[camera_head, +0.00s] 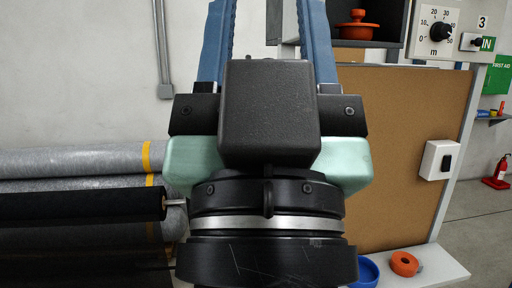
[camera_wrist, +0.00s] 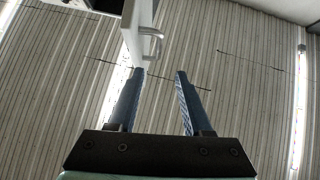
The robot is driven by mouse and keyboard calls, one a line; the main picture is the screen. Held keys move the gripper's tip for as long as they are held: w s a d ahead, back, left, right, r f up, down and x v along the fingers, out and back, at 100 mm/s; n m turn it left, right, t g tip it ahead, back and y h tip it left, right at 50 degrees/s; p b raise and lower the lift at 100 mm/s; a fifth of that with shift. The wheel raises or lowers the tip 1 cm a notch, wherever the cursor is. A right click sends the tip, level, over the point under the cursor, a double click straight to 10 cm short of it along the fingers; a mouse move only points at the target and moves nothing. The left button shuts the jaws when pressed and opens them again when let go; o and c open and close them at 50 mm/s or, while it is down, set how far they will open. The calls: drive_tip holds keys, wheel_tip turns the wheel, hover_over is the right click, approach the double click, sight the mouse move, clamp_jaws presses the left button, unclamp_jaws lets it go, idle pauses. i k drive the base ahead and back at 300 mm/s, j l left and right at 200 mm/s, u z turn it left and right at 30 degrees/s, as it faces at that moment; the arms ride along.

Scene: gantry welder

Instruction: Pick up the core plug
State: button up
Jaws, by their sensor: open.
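My gripper (camera_wrist: 160,72) points upward with its two blue fingers spread apart and nothing between them. In the head view its body fills the middle and the fingertips run out of the top edge. An orange ring-shaped piece (camera_head: 404,263) with a hole lies on a white surface at the lower right. It may be the core plug, but I cannot tell for sure. It is well below and to the right of my gripper, not touching it.
A blue round dish (camera_head: 365,271) sits beside the orange piece, partly hidden by my arm. A brown panel (camera_head: 400,150) stands behind them. An orange lidded pot (camera_head: 357,27) is on a dark shelf above. Grey rolls (camera_head: 70,163) and a black roller (camera_head: 80,205) lie at left.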

sight(357, 30)
drive_tip(key=i+j, duration=0.2)
drive_tip(key=j, duration=0.15)
drive_tip(key=i+j+z, duration=0.15)
drive_tip(key=j, duration=0.2)
drive_tip(key=i+j, duration=0.2)
drive_tip(key=j, duration=0.15)
drive_tip(key=i+j+z, duration=0.15)
drive_tip(key=j, duration=0.2)
drive_tip(key=i+j, duration=0.2)
drive_tip(key=j, duration=0.2)
drive_tip(key=i+j+z, duration=0.15)
drive_tip(key=j, duration=0.25)
drive_tip(key=i+j+z, duration=0.1)
drive_tip(key=j, duration=0.3)
drive_tip(key=i+j+z, duration=0.15)
drive_tip(key=i+j, duration=0.15)
drive_tip(key=i+j+z, duration=0.1)
drive_tip(key=j, duration=0.4)
drive_tip(key=i+j+z, duration=0.15)
drive_tip(key=j, duration=0.25)
drive_tip(key=i+j+z, duration=0.1)
drive_tip(key=j, duration=0.35)
drive_tip(key=i+j+z, duration=0.1)
drive_tip(key=j, duration=0.35)
drive_tip(key=i, duration=0.05)
